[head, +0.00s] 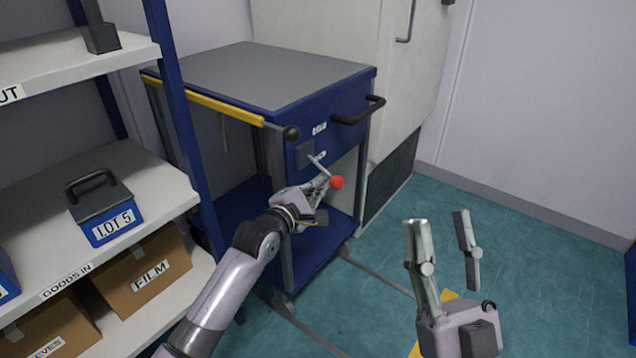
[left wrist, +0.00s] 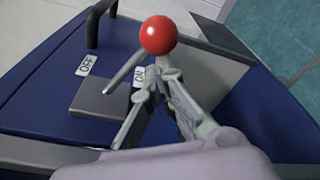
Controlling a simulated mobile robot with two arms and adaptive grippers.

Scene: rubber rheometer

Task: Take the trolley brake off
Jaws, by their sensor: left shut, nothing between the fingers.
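The blue trolley (head: 335,130) with a grey top (head: 255,75) stands against the back. Its brake lever (head: 318,163) comes out of a grey block (head: 305,153) and ends in a red ball (head: 337,182). In the left wrist view, the lever (left wrist: 124,72) runs from the block (left wrist: 105,98) to the ball (left wrist: 157,35), passing between the OFF label (left wrist: 87,65) and the ON label (left wrist: 139,77). My left gripper (head: 325,180) is shut and empty, its tips just beside the ball and the lever; I cannot tell whether they touch. My right gripper (head: 438,228) is open and empty, low at the right.
A black handle (head: 360,111) sticks out of the trolley's front above the lever. A shelf with a LOT 5 box (head: 105,208) and a FILM carton (head: 140,275) stands at the left. A pale cabinet (head: 400,75) is behind the trolley. Green floor (head: 540,255) is clear at the right.

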